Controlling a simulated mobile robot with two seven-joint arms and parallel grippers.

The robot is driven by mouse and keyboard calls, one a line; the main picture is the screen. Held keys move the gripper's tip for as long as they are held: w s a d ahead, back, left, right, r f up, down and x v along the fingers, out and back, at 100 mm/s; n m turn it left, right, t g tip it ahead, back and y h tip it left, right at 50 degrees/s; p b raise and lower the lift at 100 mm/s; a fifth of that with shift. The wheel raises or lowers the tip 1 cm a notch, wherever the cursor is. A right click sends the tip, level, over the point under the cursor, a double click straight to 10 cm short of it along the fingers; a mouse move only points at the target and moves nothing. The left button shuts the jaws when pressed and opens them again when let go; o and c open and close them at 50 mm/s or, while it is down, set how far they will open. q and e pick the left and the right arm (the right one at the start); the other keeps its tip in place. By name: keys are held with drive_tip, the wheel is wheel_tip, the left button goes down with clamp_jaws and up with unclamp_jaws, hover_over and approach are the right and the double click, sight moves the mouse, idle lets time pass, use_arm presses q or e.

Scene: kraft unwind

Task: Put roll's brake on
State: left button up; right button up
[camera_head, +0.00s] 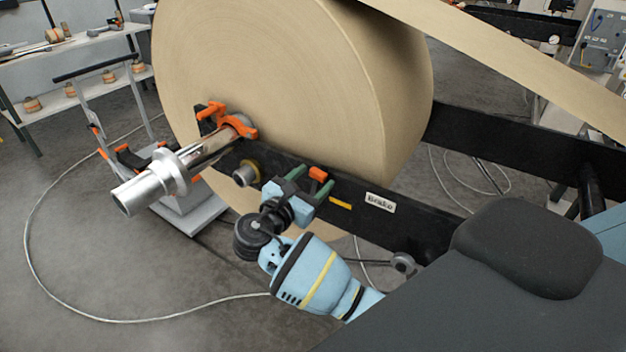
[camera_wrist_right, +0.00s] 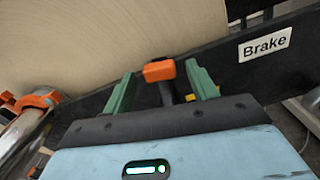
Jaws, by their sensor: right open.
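The large brown paper roll (camera_head: 270,85) sits on a silver shaft (camera_head: 150,184) beside a black frame arm. A white label reading "Brake" (camera_head: 380,203) is on that arm and also shows in the right wrist view (camera_wrist_right: 265,44). The brake lever has an orange knob (camera_head: 318,173) on a dark stem; the knob also shows in the right wrist view (camera_wrist_right: 159,71). My right gripper (camera_head: 309,180) is open, with its green fingers on either side of the knob. In the right wrist view gaps show between knob and fingers. My left gripper is not in view.
An orange clamp (camera_head: 233,122) holds the shaft near the roll. A grey wheeled stand (camera_head: 185,212) is at the left. A pale cable (camera_head: 115,318) lies on the floor. A bench (camera_head: 78,45) stands at the back left, with open floor in front.

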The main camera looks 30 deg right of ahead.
drive_tip(key=shift+w+d, duration=0.1)
drive_tip(key=shift+d, duration=0.15)
